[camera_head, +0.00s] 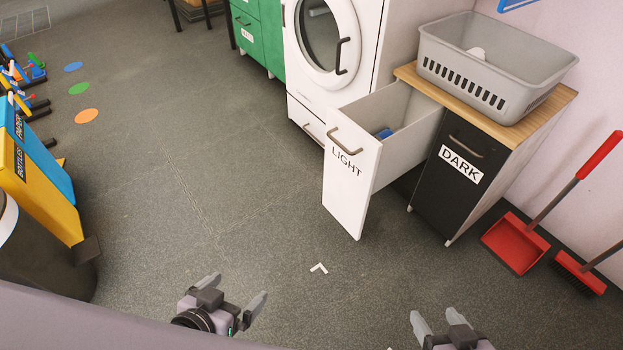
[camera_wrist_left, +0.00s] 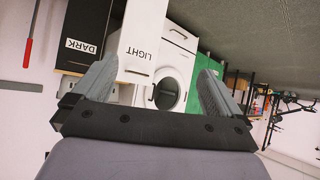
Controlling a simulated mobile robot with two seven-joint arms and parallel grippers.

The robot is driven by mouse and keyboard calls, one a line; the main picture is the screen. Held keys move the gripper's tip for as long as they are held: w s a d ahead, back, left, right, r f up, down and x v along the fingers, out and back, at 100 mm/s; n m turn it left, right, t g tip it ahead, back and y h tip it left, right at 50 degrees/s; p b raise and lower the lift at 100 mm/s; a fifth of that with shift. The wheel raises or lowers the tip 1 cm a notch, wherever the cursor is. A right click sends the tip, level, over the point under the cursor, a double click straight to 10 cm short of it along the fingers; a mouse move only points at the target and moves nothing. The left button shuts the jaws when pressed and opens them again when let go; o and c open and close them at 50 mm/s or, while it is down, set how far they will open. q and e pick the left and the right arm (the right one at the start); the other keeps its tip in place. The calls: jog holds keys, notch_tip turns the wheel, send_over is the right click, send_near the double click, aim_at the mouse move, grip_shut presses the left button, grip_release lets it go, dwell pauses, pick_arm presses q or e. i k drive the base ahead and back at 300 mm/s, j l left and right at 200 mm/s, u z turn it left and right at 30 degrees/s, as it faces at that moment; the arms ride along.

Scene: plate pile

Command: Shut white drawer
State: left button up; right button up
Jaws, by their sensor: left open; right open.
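The white drawer (camera_head: 350,178), labelled LIGHT, is pulled out from the cabinet beside the washing machine. It has a curved handle (camera_head: 344,143) near its top edge, and a blue item (camera_head: 384,133) lies inside it. The drawer also shows in the left wrist view (camera_wrist_left: 142,42). My left gripper (camera_head: 236,292) is open and empty, in front of the drawer and to its lower left, well apart from it. My right gripper (camera_head: 438,322) is open and empty at the bottom of the head view, apart from the drawer and the cabinet.
A shut black drawer (camera_head: 456,190) labelled DARK is right of the white one. A grey basket (camera_head: 492,75) stands on the wooden top. A washing machine (camera_head: 335,50) is behind. A red dustpan (camera_head: 515,243) lies at right. Floor in front of the drawer is clear.

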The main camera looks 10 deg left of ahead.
aim_at(357, 165)
jog(key=i+l+z, duration=0.15)
jog(key=i+z, duration=0.2)
jog(key=i+l+z, duration=0.1)
jog(key=i+z, duration=0.3)
